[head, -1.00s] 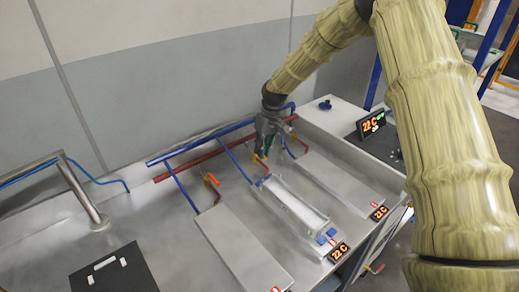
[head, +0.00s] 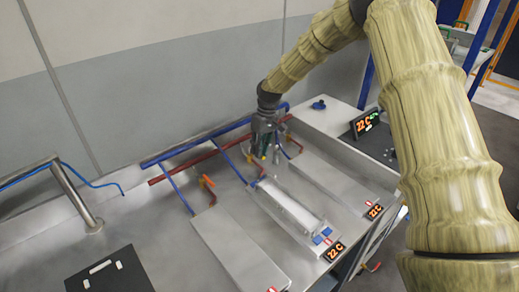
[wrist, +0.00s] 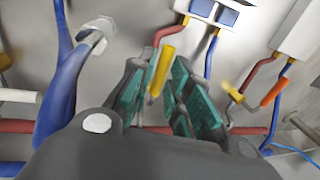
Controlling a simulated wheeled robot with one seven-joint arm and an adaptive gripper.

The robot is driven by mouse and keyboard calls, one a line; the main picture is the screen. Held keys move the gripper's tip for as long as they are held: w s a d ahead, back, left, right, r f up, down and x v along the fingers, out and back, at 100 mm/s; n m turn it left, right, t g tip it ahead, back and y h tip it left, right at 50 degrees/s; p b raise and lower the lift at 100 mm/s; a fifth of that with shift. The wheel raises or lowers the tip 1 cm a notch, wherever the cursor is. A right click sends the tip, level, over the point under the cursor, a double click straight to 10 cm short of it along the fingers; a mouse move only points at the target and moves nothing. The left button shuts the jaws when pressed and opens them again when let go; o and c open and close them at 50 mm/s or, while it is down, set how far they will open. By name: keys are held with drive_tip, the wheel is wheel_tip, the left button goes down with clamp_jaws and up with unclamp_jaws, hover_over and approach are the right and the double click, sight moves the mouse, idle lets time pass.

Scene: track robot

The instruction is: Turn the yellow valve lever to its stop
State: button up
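The yellow valve lever (wrist: 162,70) stands out in the wrist view, with a red pipe bending away behind it. In the wrist view my gripper (wrist: 165,88) is open, with green-padded fingers to the left and right of the lever. The lever's near end lies between the pads in the picture; I cannot tell whether either pad touches it. In the head view my gripper (head: 263,153) points down over the back end of the middle unit. There the fingers mostly hide the lever.
An orange lever (head: 207,181) stands left of my gripper, and another orange lever (wrist: 273,90) is at the right in the wrist view. Blue pipes (head: 180,192) and a red pipe (head: 182,169) run along the back. Display panels (head: 334,251) stand at the units' front ends.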

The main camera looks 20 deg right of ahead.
drive_tip(key=shift+o, duration=0.6)
wheel_tip(320, 180, up, 12)
drive_tip(key=d, duration=0.2)
drive_tip(key=shift+w+f, duration=0.15)
drive_tip(key=shift+w, duration=0.25)
drive_tip(key=shift+d, duration=0.1)
